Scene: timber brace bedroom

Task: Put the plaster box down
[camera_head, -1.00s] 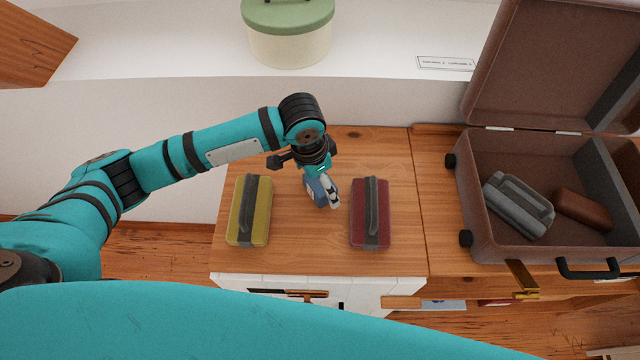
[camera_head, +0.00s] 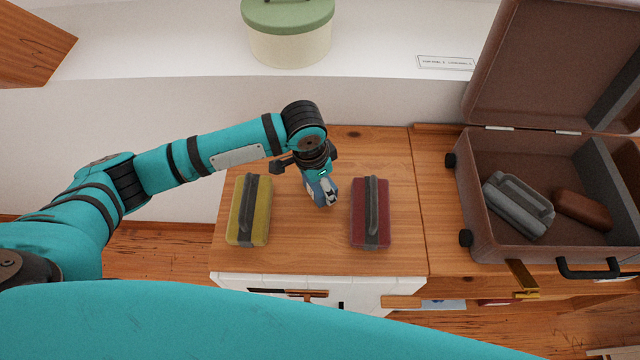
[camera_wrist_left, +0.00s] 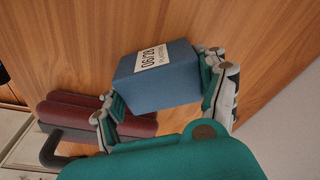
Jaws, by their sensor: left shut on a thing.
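The plaster box is a small blue box with a white printed label. In the left wrist view the plaster box (camera_wrist_left: 168,84) sits between both fingers of my left gripper (camera_wrist_left: 165,100), which is shut on it. In the head view my left gripper (camera_head: 324,190) is over the wooden top between the yellow case and the dark red case, and the box is mostly hidden by the fingers. I cannot tell whether the box touches the wood. My right gripper is not in view.
A yellow case (camera_head: 262,212) and a dark red case (camera_head: 358,215) lie on the wooden top (camera_head: 300,255). An open brown suitcase (camera_head: 480,240) on the right holds a grey case (camera_head: 515,208) and a brown item (camera_head: 583,208). Wood behind the gripper is bare.

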